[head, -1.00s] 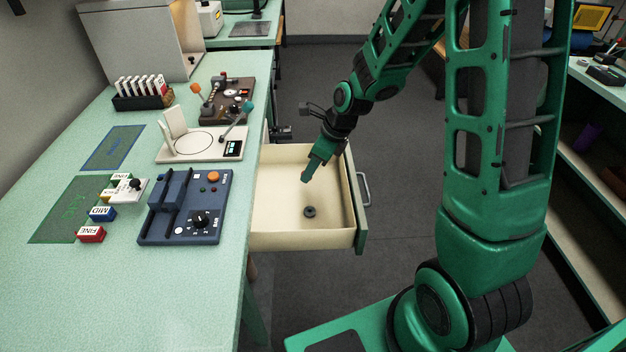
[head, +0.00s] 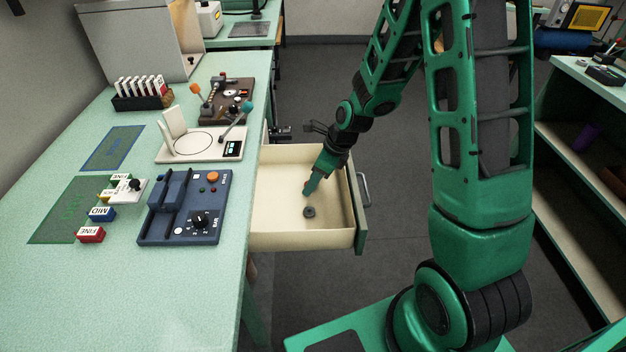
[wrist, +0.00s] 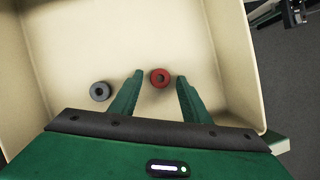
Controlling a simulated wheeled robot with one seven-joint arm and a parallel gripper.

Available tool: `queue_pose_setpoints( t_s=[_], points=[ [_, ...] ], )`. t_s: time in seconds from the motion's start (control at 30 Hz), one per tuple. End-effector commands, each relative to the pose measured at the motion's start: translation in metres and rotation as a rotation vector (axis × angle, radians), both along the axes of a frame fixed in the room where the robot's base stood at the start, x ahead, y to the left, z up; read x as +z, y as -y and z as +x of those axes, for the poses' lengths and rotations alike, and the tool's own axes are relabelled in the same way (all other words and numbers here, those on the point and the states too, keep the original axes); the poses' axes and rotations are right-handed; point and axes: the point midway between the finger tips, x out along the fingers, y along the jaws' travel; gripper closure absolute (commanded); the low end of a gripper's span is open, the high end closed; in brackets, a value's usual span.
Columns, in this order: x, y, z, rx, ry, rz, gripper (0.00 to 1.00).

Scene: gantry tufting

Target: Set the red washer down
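The red washer (wrist: 160,78) shows in the wrist view between the tips of my gripper (wrist: 159,76), with a gap on both sides. It looks about as large as the grey washer beside it and seems to be at the drawer floor, though contact is hard to judge. My gripper's fingers are apart, inside the open drawer (head: 284,240). In the head view my gripper (head: 308,190) points down into the drawer and mostly hides the red washer.
A dark grey washer (head: 309,212) lies on the drawer floor; in the wrist view it is left of my gripper (wrist: 100,91). The drawer walls stand close around. The green bench (head: 190,285) at left carries a blue control box (head: 180,227) and coloured blocks.

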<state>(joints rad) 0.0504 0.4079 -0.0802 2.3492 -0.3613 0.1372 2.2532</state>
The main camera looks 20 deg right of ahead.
Motion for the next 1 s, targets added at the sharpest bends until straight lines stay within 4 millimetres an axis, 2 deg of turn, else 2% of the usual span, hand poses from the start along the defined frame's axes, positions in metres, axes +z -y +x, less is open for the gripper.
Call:
queue_pose_setpoints(
  t_s=[0.27,0.47,1.0],
  points=[
    [0.001,0.0,0.0,0.0,0.001,-0.001,0.58],
    [0.014,0.004,-0.002,-0.002,0.003,0.0,0.58],
    [0.097,0.03,-0.024,-0.002,0.004,-0.001,0.58]
  ],
)
